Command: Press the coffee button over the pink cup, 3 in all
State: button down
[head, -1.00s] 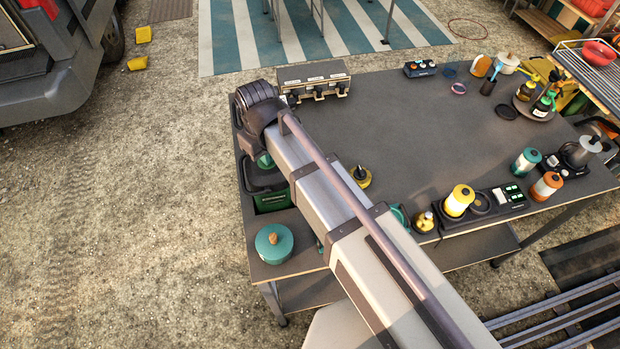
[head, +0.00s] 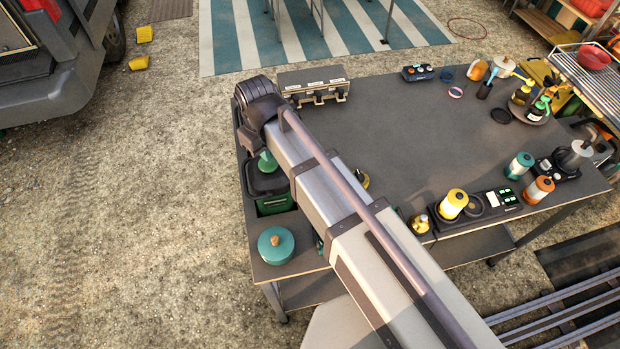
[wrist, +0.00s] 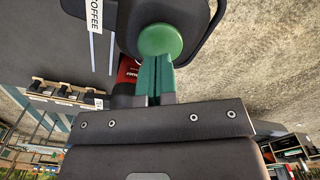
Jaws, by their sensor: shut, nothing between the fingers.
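A round green button (wrist: 160,40) sits on a dark rounded housing near a white COFFEE label (wrist: 95,14) in the wrist view. My gripper (wrist: 155,65) is shut and empty; its green fingers overlap the button's near edge in that view. I cannot tell whether they touch it. In the head view, a dark-topped green box (head: 272,204) stands at the table's left edge, with a green part (head: 265,162) showing above it beneath my wrist. No pink cup can be made out; my arm covers much of that area.
A grey dispenser (head: 314,84) with several levers stands behind my wrist. A yellow canister (head: 453,204) and other jars line the near right edge. The table's middle is clear.

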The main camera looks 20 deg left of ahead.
dwell(0.4)
jog(key=shift+f+b, duration=2)
jog(key=shift+r, duration=0.15)
jog(key=shift+r+p, duration=1.85)
jog(key=shift+p, duration=0.15)
jog(key=shift+f+b, duration=1.95)
jog(key=shift+r, duration=0.15)
jog(key=shift+r+p, duration=1.8)
jog(key=shift+p, duration=0.15)
